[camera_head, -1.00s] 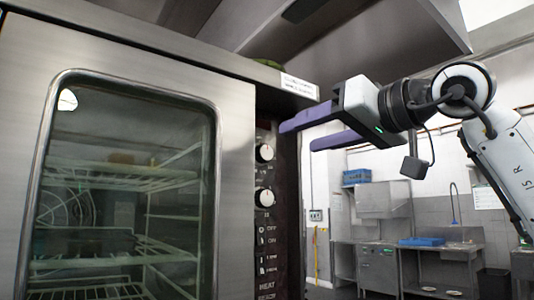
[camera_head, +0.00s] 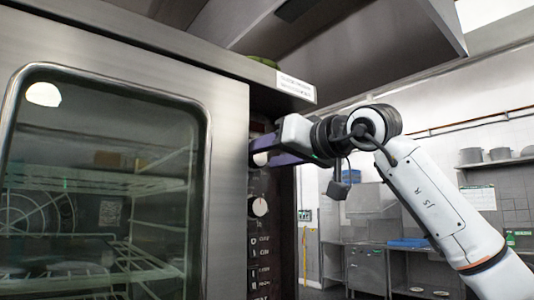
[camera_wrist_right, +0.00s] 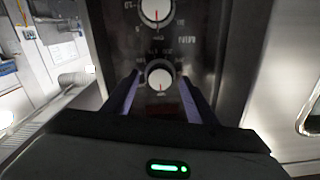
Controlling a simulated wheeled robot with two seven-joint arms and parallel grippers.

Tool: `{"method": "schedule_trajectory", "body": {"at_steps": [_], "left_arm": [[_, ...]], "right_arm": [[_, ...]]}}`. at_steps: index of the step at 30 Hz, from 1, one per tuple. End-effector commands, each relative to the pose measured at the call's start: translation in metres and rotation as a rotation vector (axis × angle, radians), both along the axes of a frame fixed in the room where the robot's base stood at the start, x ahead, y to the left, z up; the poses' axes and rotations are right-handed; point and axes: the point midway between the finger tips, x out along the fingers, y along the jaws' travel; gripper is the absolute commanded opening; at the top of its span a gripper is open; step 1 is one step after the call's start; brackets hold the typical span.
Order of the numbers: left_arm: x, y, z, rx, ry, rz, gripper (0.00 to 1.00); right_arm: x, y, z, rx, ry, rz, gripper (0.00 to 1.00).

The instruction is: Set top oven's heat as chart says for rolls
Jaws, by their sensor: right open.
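The oven's upper knob (camera_head: 261,158), white and round, is mostly hidden behind my right gripper (camera_head: 266,152) in the head view. In the right wrist view the panel's lettering appears upside down, and this knob (camera_wrist_right: 158,77) sits between the two purple fingers of my open right gripper (camera_wrist_right: 160,88), with a gap on each side. Its red mark points down in that picture. The lower knob (camera_head: 259,205) is clear of the gripper; it also shows at the top of the wrist view (camera_wrist_right: 155,10). My left gripper is out of view.
The glass oven door (camera_head: 100,200) is shut, left of the dark control panel (camera_head: 262,240). A white label (camera_head: 295,86) on the top edge is unreadable. A metal hood hangs above. Steel counters (camera_head: 365,265) and a wall sheet (camera_head: 478,202) stand far back right.

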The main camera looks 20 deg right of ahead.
Motion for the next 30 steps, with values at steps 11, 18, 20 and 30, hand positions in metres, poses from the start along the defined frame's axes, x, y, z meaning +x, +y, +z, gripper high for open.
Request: {"method": "schedule_trajectory", "body": {"at_steps": [11,18,20,30], "left_arm": [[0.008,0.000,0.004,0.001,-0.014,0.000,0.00],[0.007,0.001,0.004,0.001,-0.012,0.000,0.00],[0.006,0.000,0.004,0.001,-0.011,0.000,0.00],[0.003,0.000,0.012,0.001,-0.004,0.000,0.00]], "right_arm": [[0.000,0.000,0.000,0.000,0.000,0.000,0.21],[0.000,0.000,0.000,0.008,0.003,0.000,0.10],[0.000,0.000,0.000,0.017,0.006,0.000,0.10],[0.000,-0.001,0.001,0.181,0.067,-0.001,0.11]]}}
